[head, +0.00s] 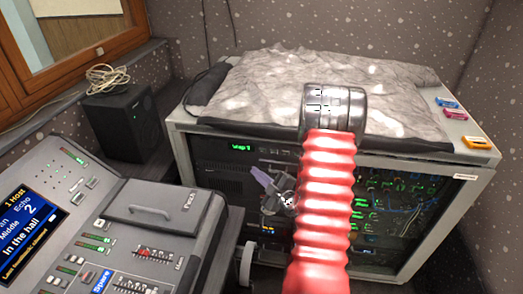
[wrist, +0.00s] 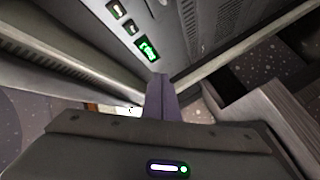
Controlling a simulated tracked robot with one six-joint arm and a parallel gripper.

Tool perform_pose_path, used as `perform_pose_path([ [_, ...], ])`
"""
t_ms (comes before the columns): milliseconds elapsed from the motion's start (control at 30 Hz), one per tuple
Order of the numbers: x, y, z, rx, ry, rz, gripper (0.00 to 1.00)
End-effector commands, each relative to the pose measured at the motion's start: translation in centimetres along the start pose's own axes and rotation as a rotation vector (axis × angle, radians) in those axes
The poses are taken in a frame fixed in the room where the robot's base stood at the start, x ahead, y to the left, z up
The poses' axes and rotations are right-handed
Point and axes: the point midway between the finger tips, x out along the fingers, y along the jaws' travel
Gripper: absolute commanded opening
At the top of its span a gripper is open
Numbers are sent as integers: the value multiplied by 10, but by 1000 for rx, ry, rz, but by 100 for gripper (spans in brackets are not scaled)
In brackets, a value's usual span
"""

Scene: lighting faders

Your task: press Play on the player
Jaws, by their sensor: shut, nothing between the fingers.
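The player (head: 262,149) is most likely the dark unit at the top of the rack, with a small green display (head: 235,147) whose text is too small to read surely. In the wrist view a dark panel carries small square buttons (wrist: 130,27) and a larger green-lit one (wrist: 147,48); I cannot read their marks, so which is Play is unclear. My gripper (head: 255,170) has purple fingers, shut and empty, just in front of the rack's upper front, below and right of the display. In the wrist view its fingertips (wrist: 159,76) point toward the panel, just below the green-lit button; contact cannot be told.
A lighting desk (head: 120,225) with a screen and faders stands at the left front. A black speaker (head: 125,122) with a coiled cable sits behind it. A grey speckled cloth (head: 255,90) covers the rack's top; small coloured cassette-like items (head: 447,103) lie at its right.

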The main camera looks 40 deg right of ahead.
Motion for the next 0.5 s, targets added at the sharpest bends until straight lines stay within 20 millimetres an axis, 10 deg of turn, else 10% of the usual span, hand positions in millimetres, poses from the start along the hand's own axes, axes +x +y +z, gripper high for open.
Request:
perform_pose_path([
  [500,-9,0,9,2,20,28,0],
])
